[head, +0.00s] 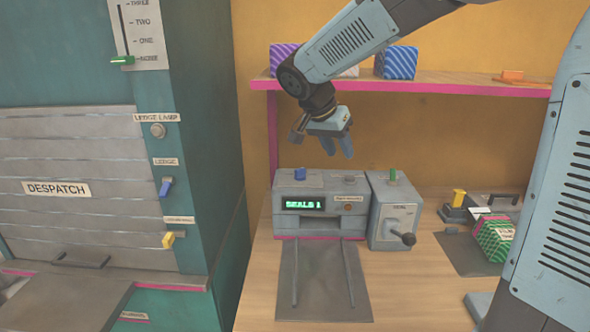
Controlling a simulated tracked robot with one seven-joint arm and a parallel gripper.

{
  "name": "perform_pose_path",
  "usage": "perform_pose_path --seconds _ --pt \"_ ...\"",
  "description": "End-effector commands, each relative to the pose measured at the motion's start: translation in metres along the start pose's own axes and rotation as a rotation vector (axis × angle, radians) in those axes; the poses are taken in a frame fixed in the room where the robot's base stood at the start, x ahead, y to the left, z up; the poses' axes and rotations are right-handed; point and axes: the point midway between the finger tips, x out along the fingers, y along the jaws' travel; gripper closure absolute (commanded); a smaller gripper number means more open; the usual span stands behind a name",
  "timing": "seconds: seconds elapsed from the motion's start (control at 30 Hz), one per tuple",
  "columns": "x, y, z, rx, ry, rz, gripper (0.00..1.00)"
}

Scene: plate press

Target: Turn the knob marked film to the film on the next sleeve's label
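No knob that I can read as marked film shows in the head view. A grey machine (320,205) on the wooden table has a green display reading "SEALS 1", with small controls on its front and top. My gripper (338,154) hangs above and behind the machine, empty, fingers down and slightly apart.
A pink-edged shelf (440,86) at the back holds a purple striped box (283,55), a blue striped box (396,62) and an orange item (511,75). The teal despatch cabinet (205,130) stands at left. A yellow-topped device (458,205) sits right. Front table is clear.

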Motion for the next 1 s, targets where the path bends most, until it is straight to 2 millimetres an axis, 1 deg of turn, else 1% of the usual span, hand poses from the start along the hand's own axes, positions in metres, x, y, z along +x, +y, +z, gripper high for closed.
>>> perform_pose_path --seconds 0.03,0.2,0.3,0.4,0.53,0.67,0.77,1.0 --pt "0.003 -0.023 0.003 0.019 0.023 0.013 0.61" --pt "0.009 -0.087 0.015 0.125 0.119 0.039 0.61" --pt "0.011 -0.119 0.024 0.18 0.171 0.039 0.61" --pt "0.013 -0.143 0.032 0.225 0.213 0.033 0.61" --pt "0.014 -0.161 0.039 0.261 0.246 0.025 0.61" --pt "0.018 -0.167 0.041 0.275 0.257 0.022 0.61" --pt "0.027 -0.166 0.038 0.277 0.257 0.023 0.61" --pt "0.06 -0.164 0.03 0.277 0.256 0.024 0.61"
